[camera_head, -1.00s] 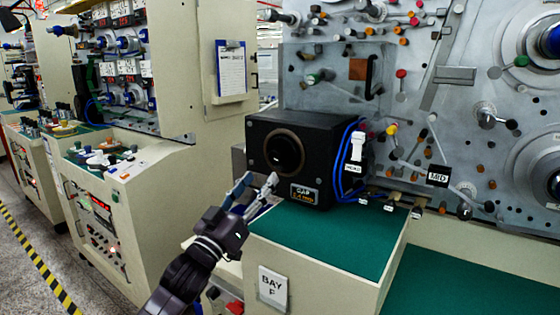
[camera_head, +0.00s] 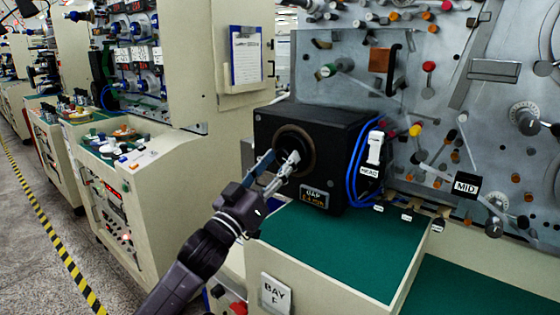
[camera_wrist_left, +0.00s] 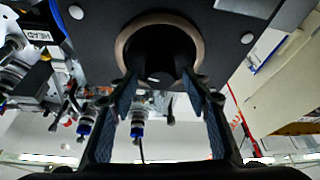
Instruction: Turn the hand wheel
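The hand wheel (camera_head: 291,139) is a black round knob inside a bronze ring on the front of a black box (camera_head: 335,135). My left gripper (camera_head: 282,158) is in front of it, its fingertips overlapping the wheel's lower part in the head view. In the left wrist view, the hand wheel (camera_wrist_left: 160,42) lies just beyond the two spread fingertips of the gripper (camera_wrist_left: 161,82), one on each side of its lower part. The gripper is open with nothing clearly held; whether the tips touch the wheel cannot be told. My right gripper is not in view.
The box stands on a green-topped cabinet (camera_head: 340,250) marked BAY F. Blue cables (camera_head: 357,170) run along its right side. A metal panel (camera_head: 440,100) with rollers and pegs rises behind. Another cream machine (camera_head: 150,190) stands left, beyond an open floor strip.

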